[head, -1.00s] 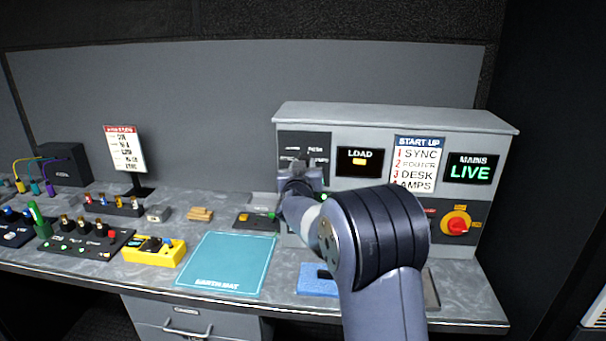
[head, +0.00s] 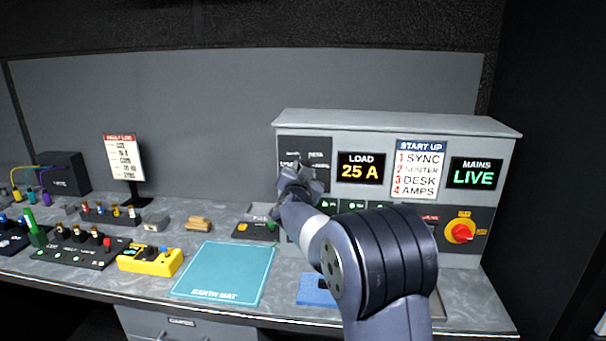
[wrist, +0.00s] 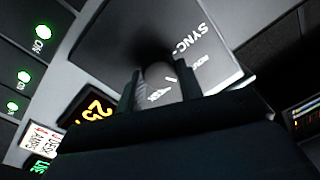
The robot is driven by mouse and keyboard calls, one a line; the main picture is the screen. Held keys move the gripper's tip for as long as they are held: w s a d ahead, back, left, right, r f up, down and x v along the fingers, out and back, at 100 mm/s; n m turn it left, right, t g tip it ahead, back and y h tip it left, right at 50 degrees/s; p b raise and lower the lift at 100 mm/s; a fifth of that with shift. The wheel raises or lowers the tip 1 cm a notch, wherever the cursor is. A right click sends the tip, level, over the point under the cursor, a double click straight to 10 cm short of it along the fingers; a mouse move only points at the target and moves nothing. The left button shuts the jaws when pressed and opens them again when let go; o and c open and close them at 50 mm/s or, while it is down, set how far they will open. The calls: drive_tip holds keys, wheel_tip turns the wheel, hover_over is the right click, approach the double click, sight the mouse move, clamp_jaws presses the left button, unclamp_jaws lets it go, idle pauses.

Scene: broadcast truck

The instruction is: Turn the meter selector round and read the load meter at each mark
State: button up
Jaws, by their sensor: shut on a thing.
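The meter selector (wrist: 160,78) is a round grey knob with a white pointer line, on a dark plate (head: 308,147) at the upper left of the grey cabinet. My gripper (wrist: 158,90) is shut on the knob, one finger on each side. In the head view my gripper (head: 298,180) covers the knob and part of its plate. In the wrist view one mark reads SYNC; the other marks are partly hidden or too small to read. The load meter (head: 361,168) reads 25 A in yellow.
The start-up card (head: 420,169), the mains display (head: 474,173) reading LIVE and a red rotary switch (head: 461,233) are on the cabinet's right. A teal earth mat (head: 225,272), a yellow box (head: 150,261) and a blue pad (head: 316,291) lie on the bench.

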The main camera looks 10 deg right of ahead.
idle(0.3)
drive_tip(key=o, duration=1)
drive_tip(key=b+v, duration=0.2)
drive_tip(key=v, duration=0.8)
drive_tip(key=shift+s, duration=0.4)
drive_tip(key=shift+w+a, duration=0.1)
drive_tip(key=shift+w, duration=0.05)
drive_tip(key=p+x, duration=0.2)
drive_tip(key=x, duration=0.8)
drive_tip(key=shift+w, duration=0.25)
